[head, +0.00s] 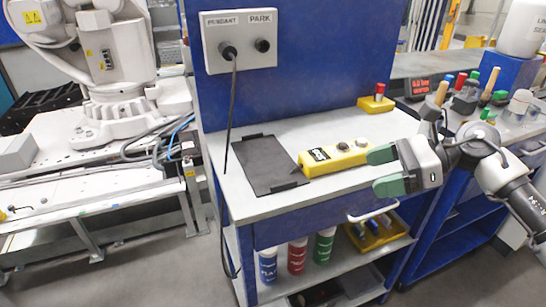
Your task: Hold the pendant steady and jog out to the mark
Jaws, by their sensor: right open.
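The yellow pendant (338,157) lies on the grey worktop, its left end touching or close to a dark mat (258,164). It has a small dark display and round buttons on top. My right gripper (380,170) is open, with green-tipped fingers apart, just right of the pendant's right end. Nothing shows between its fingers. A black cable (231,120) hangs from the socket marked PENDANT on the panel (239,20) and drops past the worktop's left edge. The white track robot (120,60) stands on its rail bed at the left. I cannot make out the mark. My left gripper is not in view.
A yellow block with a red button (376,103) stands at the worktop's back. Blue, red and green cans (297,255) and a yellow tray (376,232) sit on the shelf below. A second cart with several coloured-capped items is at the right.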

